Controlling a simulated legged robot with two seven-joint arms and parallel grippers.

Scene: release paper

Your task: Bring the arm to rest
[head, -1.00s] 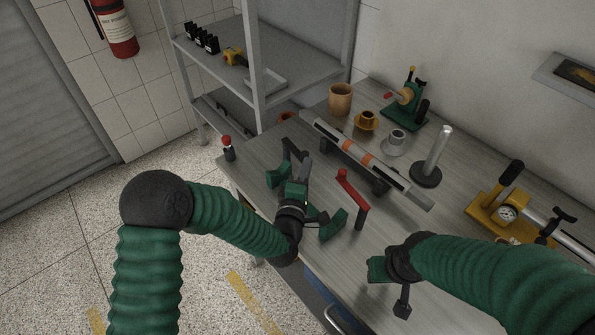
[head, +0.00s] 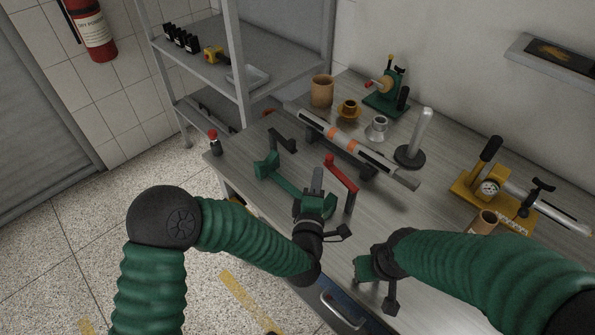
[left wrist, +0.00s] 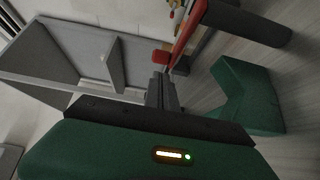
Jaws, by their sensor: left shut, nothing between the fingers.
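My left gripper (head: 318,178) is above the near edge of the workbench, with its fingers together and nothing between them. In the left wrist view the closed dark fingers (left wrist: 160,92) point away from the camera. A green bracket (head: 288,184) lies on the bench just beyond and left of it; its near end is partly hidden by my gripper. A green block-like part also shows in the left wrist view (left wrist: 246,95). A red lever (head: 340,173) stands just right of my left gripper. My right gripper (head: 363,268) is low near the bench's front edge, its fingers mostly hidden.
A long grey tube with orange bands (head: 343,141) lies on supports across the bench (head: 420,255). Behind it are cups, a grey post (head: 421,130) and a green-based device (head: 385,98). Shelving (head: 290,55) stands behind left.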

